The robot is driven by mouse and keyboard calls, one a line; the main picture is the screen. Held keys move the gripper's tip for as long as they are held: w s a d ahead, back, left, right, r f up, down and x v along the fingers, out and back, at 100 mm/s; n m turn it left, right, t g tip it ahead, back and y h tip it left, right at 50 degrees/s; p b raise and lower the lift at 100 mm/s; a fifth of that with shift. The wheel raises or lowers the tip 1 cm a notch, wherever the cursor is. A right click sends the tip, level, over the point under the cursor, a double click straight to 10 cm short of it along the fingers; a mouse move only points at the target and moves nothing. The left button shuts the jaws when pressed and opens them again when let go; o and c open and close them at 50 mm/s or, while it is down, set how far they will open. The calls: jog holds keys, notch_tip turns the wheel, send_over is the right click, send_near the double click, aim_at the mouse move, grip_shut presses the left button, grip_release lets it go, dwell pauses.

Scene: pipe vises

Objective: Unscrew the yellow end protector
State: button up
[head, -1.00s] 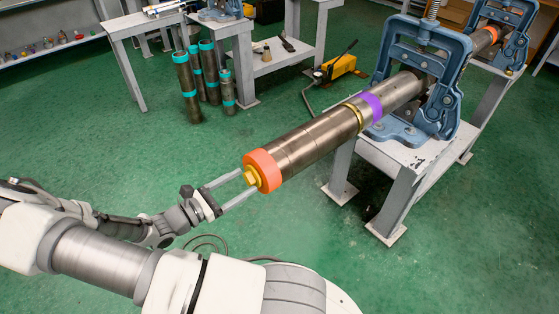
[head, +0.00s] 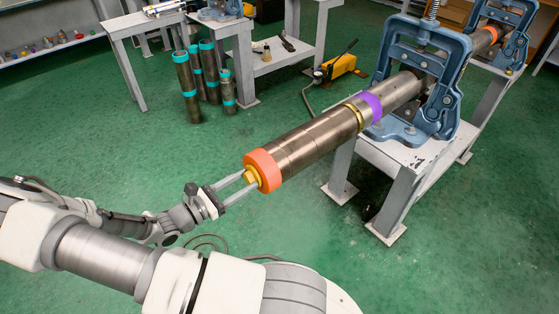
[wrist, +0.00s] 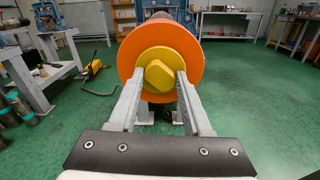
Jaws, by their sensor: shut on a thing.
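The yellow end protector (head: 252,175) sits in the near end of the pipe (head: 310,145), inside an orange ring (head: 266,170). In the wrist view the yellow protector (wrist: 160,72) shows as a round flange with a raised block in its middle, facing me. My gripper (head: 247,182) reaches it from the left in the head view. In the wrist view its two fingers (wrist: 158,80) lie on either side of the raised block, shut on it. The block looks tilted. The protector's threads are hidden inside the pipe end.
A blue vise (head: 425,75) on a grey stand (head: 400,160) holds the pipe, which has a purple band (head: 371,107). Several dark pipes with teal bands (head: 187,85) stand on the floor behind. A yellow pump (head: 340,66) lies further back. The green floor below the pipe is clear.

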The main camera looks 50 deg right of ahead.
grip_shut()
jog(key=shift+r+n+p, duration=0.25)
jog(key=shift+n+p, duration=0.25)
jog(key=shift+p, duration=0.1)
jog(key=n+p, duration=0.1)
jog(key=n, duration=0.1)
jog(key=shift+n+p, duration=0.3)
jog(key=shift+p, duration=0.1)
jog(key=n+p, duration=0.2)
jog(key=n, duration=0.2)
jog(key=shift+n, duration=0.4)
jog(key=n+p, duration=0.2)
jog(key=n, duration=0.3)
jog(key=shift+f, duration=0.15)
jog(key=shift+n, duration=0.4)
